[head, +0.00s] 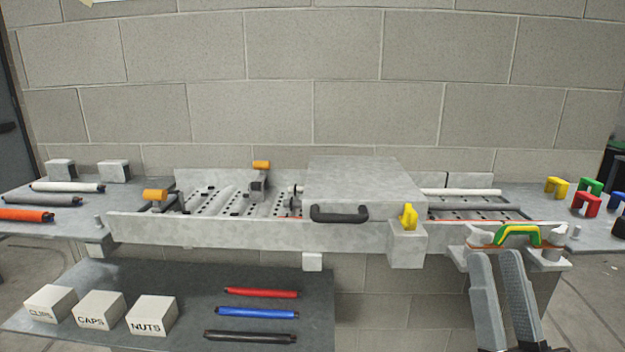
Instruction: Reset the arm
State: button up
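My gripper (496,253) is at the lower right, in front of the right end of the conveyor. Its two grey fingers point up and away, with a gap between them and nothing seen held. Just beyond the fingertips, a green and yellow arched piece (517,233) sits on a pale bracket at the conveyor's right end. Whether the fingers touch the bracket cannot be told. The rest of my arm is out of view.
The grey conveyor (200,228) has a covered box (365,175) with a black handle and a yellow knob (408,216). A lower shelf (190,290) holds labelled blocks and red, blue and black rollers. Coloured arches, including a red one (586,204), stand on the right table.

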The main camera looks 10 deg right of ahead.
jog(key=s+a+f+n+g+y, duration=0.2)
jog(key=s+f+g, duration=0.1)
jog(key=f, duration=0.5)
jog(key=s+a+f+n+g+y, duration=0.2)
jog(key=s+a+f+g, duration=0.15)
jog(key=f, duration=0.55)
jog(key=s+a+f+g, duration=0.1)
jog(key=s+f+g, duration=0.2)
jog(key=s+f, duration=0.3)
jog(key=s+a+f+g, duration=0.1)
jog(key=s+f+g, duration=0.2)
jog(key=s+f, duration=0.3)
jog(key=s, duration=0.5)
jog(key=shift+s+f+m+h, duration=0.15)
jog(key=shift+f+m+h, duration=0.1)
jog(key=shift+m+h, duration=0.05)
jog(key=shift+g, duration=0.25)
